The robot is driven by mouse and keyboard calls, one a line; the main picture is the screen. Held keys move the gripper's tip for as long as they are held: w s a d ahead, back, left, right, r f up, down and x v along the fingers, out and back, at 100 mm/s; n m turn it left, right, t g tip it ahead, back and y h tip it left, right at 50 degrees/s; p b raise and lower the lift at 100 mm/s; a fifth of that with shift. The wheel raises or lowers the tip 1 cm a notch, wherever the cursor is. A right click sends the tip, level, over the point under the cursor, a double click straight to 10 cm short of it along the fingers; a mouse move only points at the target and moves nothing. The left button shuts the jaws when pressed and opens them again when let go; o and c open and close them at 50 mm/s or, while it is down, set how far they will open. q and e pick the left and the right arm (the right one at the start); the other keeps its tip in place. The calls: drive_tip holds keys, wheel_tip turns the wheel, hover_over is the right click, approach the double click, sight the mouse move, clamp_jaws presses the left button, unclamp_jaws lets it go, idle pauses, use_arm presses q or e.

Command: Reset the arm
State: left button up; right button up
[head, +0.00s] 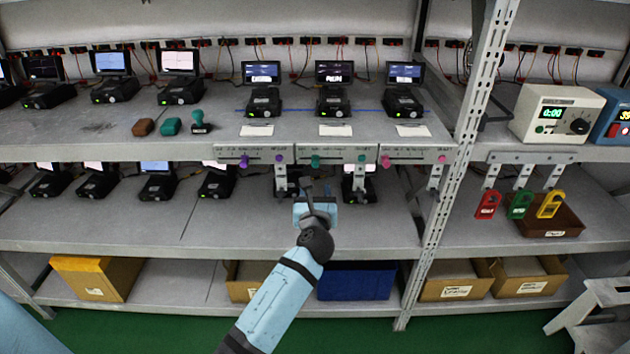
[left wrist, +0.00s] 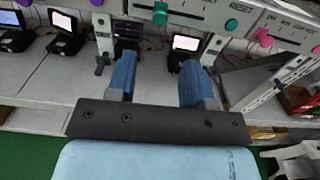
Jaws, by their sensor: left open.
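My left gripper (head: 318,196) is in the middle of the head view, in front of the lower shelf and below the slider panels. In the left wrist view its two blue fingers (left wrist: 160,80) stand apart with nothing between them. Beyond the fingers are small black devices on the lower shelf, one with a lit screen (left wrist: 186,43). A slider panel with a teal knob (left wrist: 160,13) hangs above the fingers. My right gripper does not show in either view.
The upper shelf (head: 330,130) holds several black devices with screens. Slider panels (head: 335,155) line its front edge. A metal upright (head: 459,165) stands right of my arm. Red, green and yellow tags (head: 519,205) hang at the right. Boxes, including a blue bin (head: 357,281), sit on the bottom shelf.

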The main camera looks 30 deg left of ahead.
use_arm(q)
drive_tip(key=shift+v, duration=0.75)
drive_tip(key=s+d+f+n+g+h+p, duration=0.1)
drive_tip(key=s+d+f+n+h+p, duration=0.1)
drive_tip(key=s+d+f+n+h, duration=0.35)
drive_tip(key=s+d+f+n+g+h+p, duration=0.1)
drive_tip(key=s+d+f+n+h+p, duration=0.1)
drive_tip(key=s+f+n, duration=0.6)
drive_tip(key=s+d+f+n+g+h+p, duration=0.1)
drive_tip(key=s+d+n+h, duration=0.1)
drive_tip(key=s+n, duration=0.4)
drive_tip(key=s+d+f+n+g+h+p, duration=0.1)
drive_tip(key=s+d+f+n+h, duration=0.1)
drive_tip(key=s+n, duration=0.5)
drive_tip(key=s+d+h, duration=0.1)
drive_tip(key=s+d, duration=0.1)
drive_tip(key=shift+s+d+p, duration=0.15)
drive_tip(key=shift+d+p, duration=0.1)
drive_tip(key=shift+p, duration=0.1)
